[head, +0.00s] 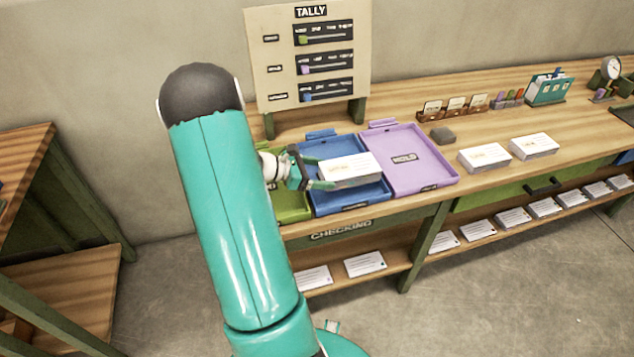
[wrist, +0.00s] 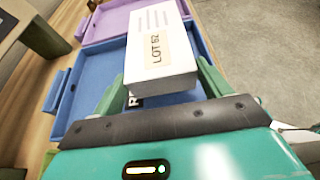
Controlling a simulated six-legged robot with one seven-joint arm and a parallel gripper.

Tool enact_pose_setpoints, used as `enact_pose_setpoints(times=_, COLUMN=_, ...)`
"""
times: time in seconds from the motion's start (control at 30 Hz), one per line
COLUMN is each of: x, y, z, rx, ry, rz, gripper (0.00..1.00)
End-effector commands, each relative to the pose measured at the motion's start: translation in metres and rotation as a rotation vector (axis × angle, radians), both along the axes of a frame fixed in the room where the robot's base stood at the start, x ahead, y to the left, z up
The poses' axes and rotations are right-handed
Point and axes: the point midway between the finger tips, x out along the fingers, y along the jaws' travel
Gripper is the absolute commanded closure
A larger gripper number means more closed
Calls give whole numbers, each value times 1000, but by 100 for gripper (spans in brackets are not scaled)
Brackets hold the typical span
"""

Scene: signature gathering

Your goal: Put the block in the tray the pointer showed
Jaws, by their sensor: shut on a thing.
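My gripper (head: 318,174) is shut on a white block (head: 349,172), which looks like a stack of sheets. In the wrist view the block (wrist: 160,50) sits between the green fingers, with a label reading "LOT 52". The block is over the blue tray (head: 324,202), and the wrist view shows a gap-like shadow below it; I cannot tell the exact height. The purple tray (head: 430,165), marked "HOLD", lies to the right and looks empty. A green tray (head: 293,211) lies to the left, mostly hidden by my arm. No pointer in the act of showing a tray is seen.
The tally board (head: 310,55) stands behind the trays with green, purple and blue sliders. Two more white stacks (head: 485,157) (head: 534,146) and a small grey object (head: 443,135) are to the right on the wooden bench (head: 580,130). Several white stacks lie on the lower shelf.

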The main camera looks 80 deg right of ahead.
Motion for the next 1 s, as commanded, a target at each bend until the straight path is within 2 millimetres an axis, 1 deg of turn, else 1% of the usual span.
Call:
enact_pose_setpoints(times=0.13, x=9, y=1, z=-14, rx=1, ry=0, rz=0, gripper=57)
enact_pose_setpoints(times=0.2, x=7, y=1, z=-26, rx=3, ry=3, rz=-1, gripper=57)
enact_pose_setpoints(times=0.3, x=7, y=1, z=-37, rx=1, ry=2, rz=-1, gripper=57)
enact_pose_setpoints(times=0.67, x=8, y=1, z=-41, rx=-2, ry=0, rz=1, gripper=57)
enact_pose_setpoints(times=0.7, x=8, y=1, z=-42, rx=-1, ry=-1, rz=1, gripper=17)
enact_pose_setpoints(times=0.77, x=8, y=1, z=-41, rx=-1, ry=-1, rz=1, gripper=5)
enact_pose_setpoints(times=0.8, x=8, y=1, z=-41, rx=-1, ry=-1, rz=1, gripper=1)
enact_pose_setpoints(times=1.0, x=8, y=1, z=-42, rx=-1, ry=-2, rz=1, gripper=1)
